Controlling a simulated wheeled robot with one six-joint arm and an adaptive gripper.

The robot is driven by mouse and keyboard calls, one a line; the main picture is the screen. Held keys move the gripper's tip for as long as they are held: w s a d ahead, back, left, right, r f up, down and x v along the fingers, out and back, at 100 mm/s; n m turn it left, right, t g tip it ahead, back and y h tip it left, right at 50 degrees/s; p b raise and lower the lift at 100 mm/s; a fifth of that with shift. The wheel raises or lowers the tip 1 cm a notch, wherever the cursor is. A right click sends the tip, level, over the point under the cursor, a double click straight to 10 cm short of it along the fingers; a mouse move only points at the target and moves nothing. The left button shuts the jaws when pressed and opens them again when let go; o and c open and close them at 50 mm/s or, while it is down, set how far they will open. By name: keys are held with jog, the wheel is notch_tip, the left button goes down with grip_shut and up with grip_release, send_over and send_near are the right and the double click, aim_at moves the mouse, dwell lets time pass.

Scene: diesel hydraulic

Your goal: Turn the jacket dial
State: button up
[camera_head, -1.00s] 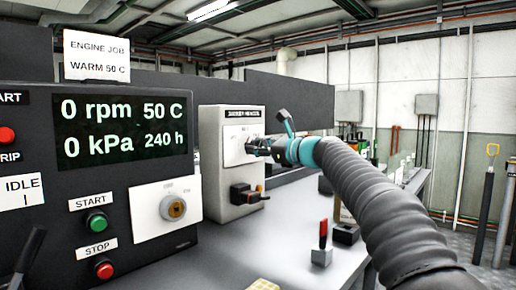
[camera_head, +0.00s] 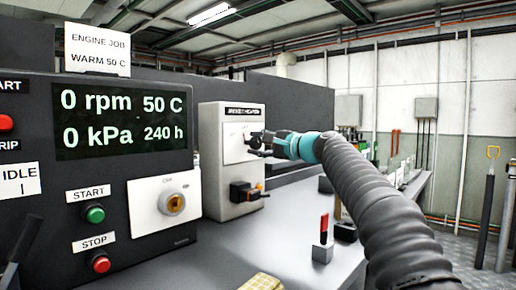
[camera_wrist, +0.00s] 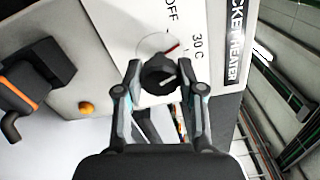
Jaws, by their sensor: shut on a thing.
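The jacket heater is a light grey box (camera_head: 212,165) with a dark title strip, standing on the bench. Its dark round dial (camera_wrist: 160,76) sits on a white plate marked OFF and 30 C in the wrist view. A pale line shows on the dial's face, and a red mark lies on the plate beside it. My gripper (camera_wrist: 160,84) is shut on the dial, one finger on each side. In the head view, my gripper (camera_head: 256,140) reaches the box front from the right and hides the dial there.
A black connector with an orange part (camera_head: 244,192) sits low on the box; it also shows in the wrist view (camera_wrist: 30,88). The engine panel (camera_head: 100,165) stands at left, its display reading 0 rpm, 50 C. A small red-handled switch (camera_head: 323,240) stands on the bench.

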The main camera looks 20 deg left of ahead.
jog(key=n+b, duration=0.1)
jog(key=n, duration=0.3)
jog(key=shift+f+n, duration=0.1)
jog(key=shift+n, duration=0.2)
jog(key=shift+n+b, duration=0.6)
jog(key=shift+n, duration=1)
jog(key=o, duration=1.2)
jog(key=shift+c, duration=0.2)
